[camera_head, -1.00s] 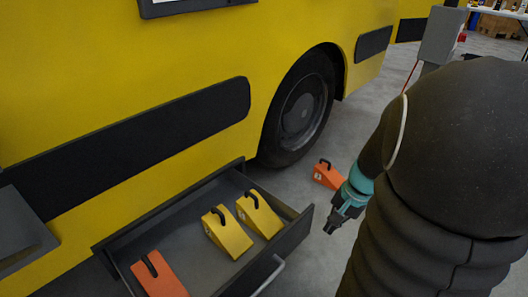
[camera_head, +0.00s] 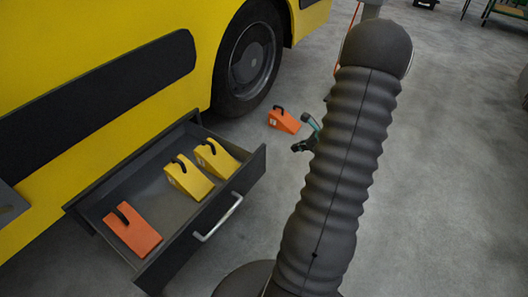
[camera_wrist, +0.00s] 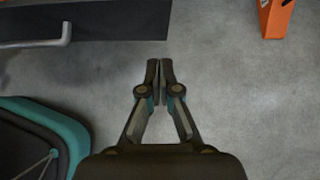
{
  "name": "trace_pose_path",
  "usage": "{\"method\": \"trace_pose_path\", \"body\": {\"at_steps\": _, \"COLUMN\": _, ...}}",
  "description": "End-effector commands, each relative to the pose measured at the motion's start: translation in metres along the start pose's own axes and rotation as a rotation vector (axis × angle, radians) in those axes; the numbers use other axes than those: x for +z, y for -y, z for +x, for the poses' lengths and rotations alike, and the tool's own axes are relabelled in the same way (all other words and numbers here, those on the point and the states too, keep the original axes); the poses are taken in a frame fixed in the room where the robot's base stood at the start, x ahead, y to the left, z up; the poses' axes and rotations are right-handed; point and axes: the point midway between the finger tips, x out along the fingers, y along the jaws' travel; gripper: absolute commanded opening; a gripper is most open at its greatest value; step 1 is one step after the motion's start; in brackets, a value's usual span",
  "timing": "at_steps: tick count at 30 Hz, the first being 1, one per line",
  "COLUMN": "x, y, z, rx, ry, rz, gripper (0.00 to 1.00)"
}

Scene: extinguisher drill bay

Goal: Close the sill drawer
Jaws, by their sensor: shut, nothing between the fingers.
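The sill drawer (camera_head: 256,170) is a dark grey drawer pulled out from the yellow vehicle's lower side, with a silver bar handle (camera_head: 219,217) on its front. It holds two yellow wheel chocks (camera_head: 188,178) and an orange chock (camera_head: 133,229). In the wrist view the drawer front (camera_wrist: 110,22) and part of its handle (camera_wrist: 50,40) show at the top left.
Another orange chock (camera_head: 284,120) lies on the floor by the vehicle's wheel (camera_head: 249,60); it also shows at the wrist view's top right (camera_wrist: 276,18). The floor (camera_head: 440,190) to the right and in front of the drawer is mostly clear.

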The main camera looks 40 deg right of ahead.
Motion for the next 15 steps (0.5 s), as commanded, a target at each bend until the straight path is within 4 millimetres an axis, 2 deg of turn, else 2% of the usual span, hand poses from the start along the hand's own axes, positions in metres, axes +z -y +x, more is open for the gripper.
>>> {"method": "trace_pose_path", "body": {"at_steps": 8, "x": 0.009, "y": -0.008, "z": 0.023, "rx": 0.016, "ry": 0.000, "rz": 0.044, "gripper": 0.00}}
{"method": "trace_pose_path", "body": {"at_steps": 15, "x": 0.008, "y": -0.009, "z": 0.064, "rx": 0.018, "ry": -0.001, "rz": 0.043, "gripper": 0.00}}
